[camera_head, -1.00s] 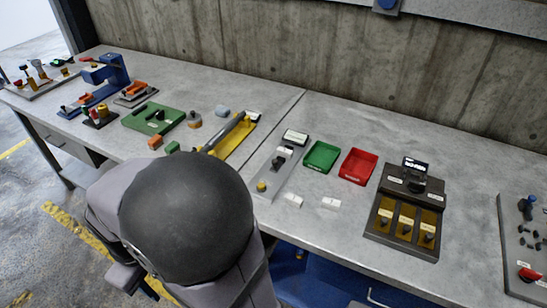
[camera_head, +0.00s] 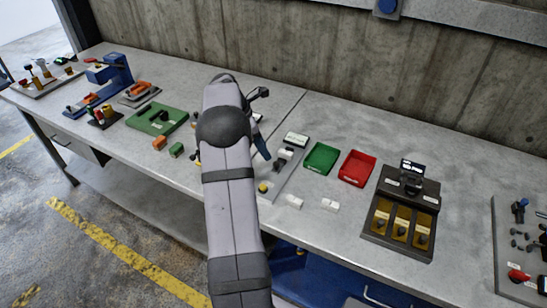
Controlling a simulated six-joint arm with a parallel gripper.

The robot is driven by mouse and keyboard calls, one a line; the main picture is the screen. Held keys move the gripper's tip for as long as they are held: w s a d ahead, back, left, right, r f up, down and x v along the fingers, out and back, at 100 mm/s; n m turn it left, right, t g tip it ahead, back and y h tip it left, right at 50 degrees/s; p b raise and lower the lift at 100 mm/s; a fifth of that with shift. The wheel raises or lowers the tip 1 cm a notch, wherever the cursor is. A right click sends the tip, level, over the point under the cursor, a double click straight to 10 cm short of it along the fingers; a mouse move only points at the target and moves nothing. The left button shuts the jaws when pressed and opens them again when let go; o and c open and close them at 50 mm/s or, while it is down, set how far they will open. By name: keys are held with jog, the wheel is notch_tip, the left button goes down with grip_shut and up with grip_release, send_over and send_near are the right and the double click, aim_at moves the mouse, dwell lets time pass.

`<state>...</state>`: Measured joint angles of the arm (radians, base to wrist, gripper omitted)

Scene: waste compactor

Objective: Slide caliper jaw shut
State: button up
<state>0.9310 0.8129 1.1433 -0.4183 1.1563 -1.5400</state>
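The caliper fixture (camera_head: 273,187) appears to be the narrow grey plate near the middle of the bench, with a small display at its far end, a pale block (camera_head: 285,153) on its middle and a yellow knob (camera_head: 263,188) at its near end. My gripper (camera_head: 264,154) points down just left of the pale block, above or beside the plate. I cannot tell if it touches anything. Only a dark bluish finger part shows, so its opening is hidden. My arm covers the plate's left surroundings.
A green tray (camera_head: 322,157) and a red tray (camera_head: 357,168) stand right of the fixture. Two small white blocks (camera_head: 294,201) lie in front. A dark station with yellow bays (camera_head: 400,222) is further right. A green fixture (camera_head: 157,117) and small blocks are to the left.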

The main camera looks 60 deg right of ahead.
aim_at(276, 163)
jog(key=shift+s+d+p+x, duration=0.15)
jog(key=shift+p+x, duration=0.45)
jog(key=shift+x, duration=1.3)
jog(key=shift+s+d+p+x, duration=0.15)
jog(key=shift+p+x, duration=0.45)
jog(key=shift+x, duration=1.35)
jog(key=shift+r, duration=0.15)
